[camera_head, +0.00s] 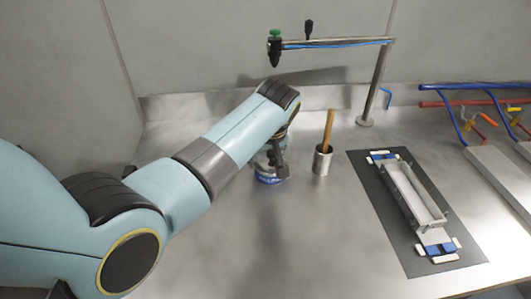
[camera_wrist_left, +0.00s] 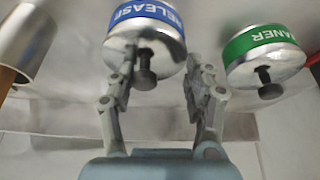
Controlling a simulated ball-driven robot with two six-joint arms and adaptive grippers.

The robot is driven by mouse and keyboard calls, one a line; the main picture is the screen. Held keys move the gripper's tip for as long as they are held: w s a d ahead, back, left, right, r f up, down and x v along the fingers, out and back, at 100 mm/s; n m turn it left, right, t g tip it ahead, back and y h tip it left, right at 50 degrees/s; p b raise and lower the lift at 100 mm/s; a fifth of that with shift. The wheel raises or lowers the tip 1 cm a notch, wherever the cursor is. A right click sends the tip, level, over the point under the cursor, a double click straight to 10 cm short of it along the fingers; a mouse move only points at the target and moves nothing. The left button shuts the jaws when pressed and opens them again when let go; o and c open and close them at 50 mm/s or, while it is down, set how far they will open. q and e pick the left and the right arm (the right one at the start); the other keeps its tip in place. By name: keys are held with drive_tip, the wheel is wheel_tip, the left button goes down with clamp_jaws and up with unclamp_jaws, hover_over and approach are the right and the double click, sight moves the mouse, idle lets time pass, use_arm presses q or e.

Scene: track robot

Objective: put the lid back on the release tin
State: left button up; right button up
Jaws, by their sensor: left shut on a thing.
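The release tin (camera_head: 269,180), with a blue band, stands on the steel bench beneath my left gripper (camera_head: 276,160). In the left wrist view the release tin (camera_wrist_left: 152,12) shows its blue label. Its silver lid (camera_wrist_left: 150,45) with a dark knob (camera_wrist_left: 145,76) sits at the tin's top; I cannot tell whether it is fully seated. The head view hides most of the lid behind the gripper. My right gripper is out of view.
A green cleaner tin (camera_wrist_left: 262,48) stands close beside the release tin. A metal cup (camera_head: 321,162) with a wooden handle stands to the right. Beyond are a post with an arm (camera_head: 376,85), a dark mat (camera_head: 395,235) bearing a metal tray (camera_head: 413,195), and coloured clamps.

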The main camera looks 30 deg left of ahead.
use_arm(q)
drive_tip(key=o, duration=1.6)
drive_tip(key=shift+c, duration=0.2)
wheel_tip(320, 180, up, 7)
drive_tip(key=p, duration=0.7)
drive_tip(key=shift+c, duration=0.7)
clamp_jaws()
